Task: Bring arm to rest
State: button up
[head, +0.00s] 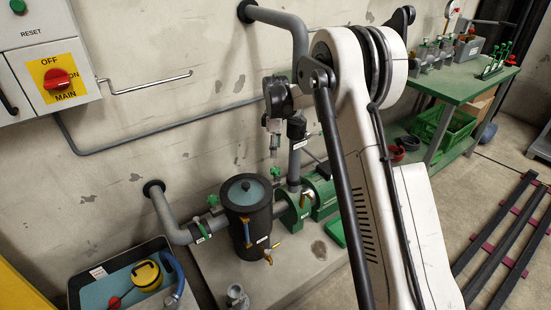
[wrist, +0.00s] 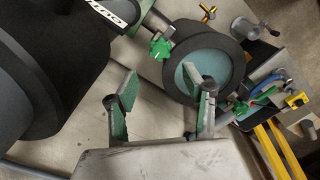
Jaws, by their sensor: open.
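My arm reaches across the middle of the head view, its white links raised in front of the wall. My gripper (head: 274,145) hangs near the pipework, partly hidden among pipes and small to see. In the wrist view my gripper (wrist: 160,78) shows two green-padded fingers spread apart, with nothing between them. Beyond the fingers are a green valve handle (wrist: 160,48) and the round pot (wrist: 234,65) with a blue-grey lid. The same dark pot (head: 248,228) stands below and left of the gripper in the head view. I see no contact with it.
A switch box (head: 52,75) hangs on the left wall. A grey bin (head: 78,285) with a yellow-topped item stands lower left. A green bench (head: 462,84) with fittings and a green crate (head: 440,128) are at right. Dark rails (head: 505,235) lie on the floor.

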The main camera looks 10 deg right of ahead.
jog(key=shift+r, duration=0.9)
jog(key=s+r+m+t, duration=0.3)
jog(key=s+r+m, duration=0.3)
jog(key=s+r, duration=1.4)
jog(key=s+f+m+t, duration=0.2)
jog(key=s+m+t, duration=0.35)
jog(key=s, duration=1.95)
notch_tip(320, 180, up, 12)
jog(key=m+g+p, duration=0.1)
jog(key=m+p, duration=0.1)
jog(key=p, duration=1.1)
jog(key=shift+s+r, duration=0.15)
jog(key=shift+r, duration=0.1)
